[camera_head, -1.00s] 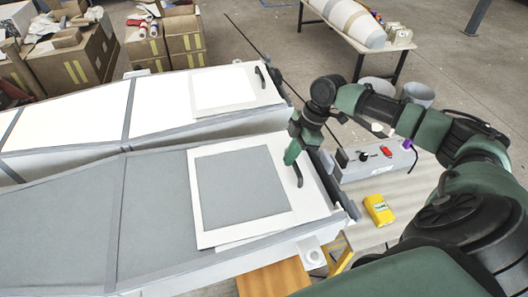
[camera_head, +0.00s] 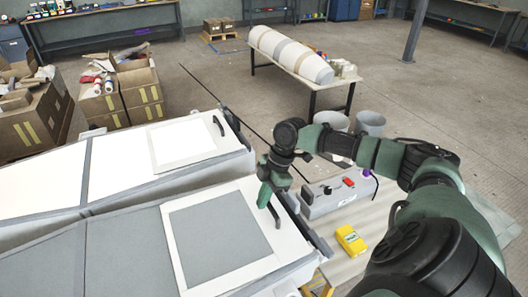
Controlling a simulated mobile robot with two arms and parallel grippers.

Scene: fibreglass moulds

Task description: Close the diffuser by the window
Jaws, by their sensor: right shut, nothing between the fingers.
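Two long flat bodies lie side by side at the left, and I cannot tell which one is the diffuser. The near one has a grey top (camera_head: 40,262), with a white-framed grey square panel (camera_head: 213,238) and a black curved handle (camera_head: 273,215) near its right end. The far one has a white top (camera_head: 125,152), with a pale square panel (camera_head: 182,145) and a black handle (camera_head: 218,126). My right gripper (camera_head: 265,197) is shut and empty, at the near handle; I cannot tell whether it touches it. My left gripper is out of view. No window shows.
A grey box with a red switch (camera_head: 349,182) and a yellow device (camera_head: 350,240) sit on the bench right of the bodies. Cardboard boxes (camera_head: 139,90) stand at the back left.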

